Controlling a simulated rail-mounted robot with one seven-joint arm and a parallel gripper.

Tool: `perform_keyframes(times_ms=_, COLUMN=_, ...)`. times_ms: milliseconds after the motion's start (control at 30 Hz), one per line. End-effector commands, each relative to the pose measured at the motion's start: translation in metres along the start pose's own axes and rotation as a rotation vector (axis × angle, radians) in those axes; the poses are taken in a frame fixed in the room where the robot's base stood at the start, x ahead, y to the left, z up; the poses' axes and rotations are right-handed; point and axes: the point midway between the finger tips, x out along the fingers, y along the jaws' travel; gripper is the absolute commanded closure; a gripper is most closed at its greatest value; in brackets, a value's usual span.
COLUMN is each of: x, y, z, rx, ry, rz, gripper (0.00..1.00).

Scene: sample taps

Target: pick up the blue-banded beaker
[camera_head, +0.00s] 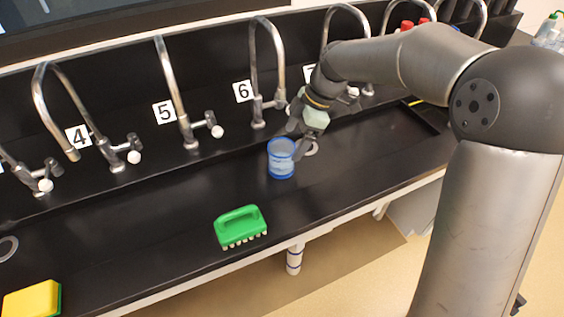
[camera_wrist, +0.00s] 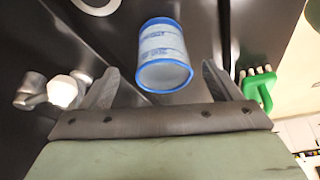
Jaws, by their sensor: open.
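The blue-banded beaker (camera_head: 281,161) stands upright on the black bench, in front of the tap labelled 6. It is clear with blue bands at its rim and base. In the wrist view the beaker (camera_wrist: 164,58) shows just beyond my gripper, between the lines of its two fingers. My gripper (camera_head: 298,142) is right beside the beaker in the head view, partly hidden by its own wrist. In the wrist view the fingers of my gripper (camera_wrist: 160,84) are spread apart, with a gap on each side of the beaker. I cannot tell whether a finger touches it.
A green brush (camera_head: 240,227) lies nearer the bench's front edge. A yellow sponge (camera_head: 32,299) is at the lower left. Several curved taps line the back, including tap 6 (camera_head: 262,80) and tap 5 (camera_head: 180,100). A tap knob (camera_wrist: 62,92) shows close to my left finger.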

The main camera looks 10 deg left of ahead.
Motion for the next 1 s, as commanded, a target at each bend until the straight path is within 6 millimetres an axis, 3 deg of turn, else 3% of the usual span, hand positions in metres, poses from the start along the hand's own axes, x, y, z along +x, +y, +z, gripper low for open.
perform_keyframes(times_ms=267, x=0.022, y=-0.001, z=-0.002, rx=0.0, ry=0.0, rz=-0.002, gripper=0.16)
perform_keyframes(times_ms=533, x=0.06, y=-0.003, z=-0.006, rx=0.001, ry=0.0, rz=-0.002, gripper=0.16)
perform_keyframes(times_ms=867, x=0.068, y=-0.002, z=-0.005, rx=0.001, ry=0.0, rz=0.001, gripper=0.16)
perform_keyframes(times_ms=1000, x=0.067, y=-0.002, z=-0.005, rx=0.001, ry=0.0, rz=0.001, gripper=0.55)
